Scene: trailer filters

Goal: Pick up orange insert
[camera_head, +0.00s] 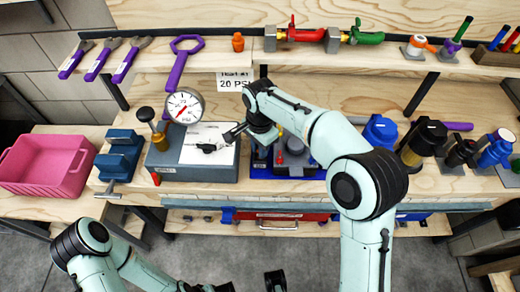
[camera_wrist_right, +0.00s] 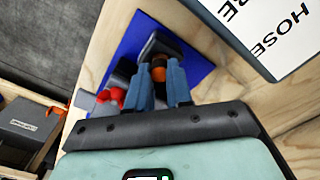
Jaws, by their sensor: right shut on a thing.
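In the right wrist view, my right gripper (camera_wrist_right: 158,88) has its two blue fingers closed on a small orange piece (camera_wrist_right: 158,72), which appears to be the orange insert. Only a band of it shows between the fingers. A dark grey block-like part (camera_wrist_right: 163,45) is right behind it, over a blue mat (camera_wrist_right: 130,42); I cannot tell if they touch. In the head view, my right arm reaches over the bench and hides most of the gripper and the held piece. My left gripper (camera_head: 208,287) is cut off at the bottom edge, so its jaws are unclear.
A grey box with a gauge (camera_head: 184,106) stands left of the right gripper. A blue vise (camera_head: 120,155) and a pink bin (camera_head: 45,164) are farther left. Another orange piece (camera_head: 238,41) stands on the upper shelf. Blue and black fittings (camera_head: 422,140) line the right.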

